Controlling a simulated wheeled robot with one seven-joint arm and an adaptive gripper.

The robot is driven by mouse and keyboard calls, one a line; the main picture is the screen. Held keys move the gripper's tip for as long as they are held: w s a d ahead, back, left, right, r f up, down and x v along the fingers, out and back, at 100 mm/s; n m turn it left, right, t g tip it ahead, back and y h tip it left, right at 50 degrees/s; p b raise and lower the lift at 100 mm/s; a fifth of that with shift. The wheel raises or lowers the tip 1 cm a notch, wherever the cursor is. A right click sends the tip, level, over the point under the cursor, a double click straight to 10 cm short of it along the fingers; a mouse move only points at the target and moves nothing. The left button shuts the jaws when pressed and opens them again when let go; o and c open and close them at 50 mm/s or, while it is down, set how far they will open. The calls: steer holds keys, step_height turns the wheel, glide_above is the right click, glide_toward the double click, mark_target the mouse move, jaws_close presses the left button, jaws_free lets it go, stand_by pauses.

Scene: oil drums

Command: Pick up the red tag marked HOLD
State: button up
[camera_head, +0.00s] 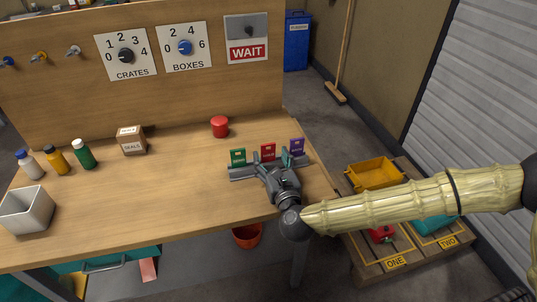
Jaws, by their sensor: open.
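A red tag (267,151) stands upright in a grey rack (243,174) on the wooden workbench. Its lettering is too small to read. A green tag (238,156) stands to its left and a purple tag (297,146) to its right. My gripper (276,163) is open just in front of the rack, close to the red tag, and it hides part of the rack. A teal piece shows beside the red tag; I cannot tell whether it is a fingertip or another tag. I cannot tell whether a finger touches the red tag.
A red round object (220,126) stands behind the rack. A cardboard SEALS box (132,140), small bottles (84,154) and a white bin (26,209) are at the left. A backboard (190,95) rises behind. The bench's middle is clear.

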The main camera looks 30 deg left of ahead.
mark_target(269, 153)
steer(key=shift+x, duration=1.65)
steer(key=c, duration=1)
steer(key=shift+o, duration=0.2)
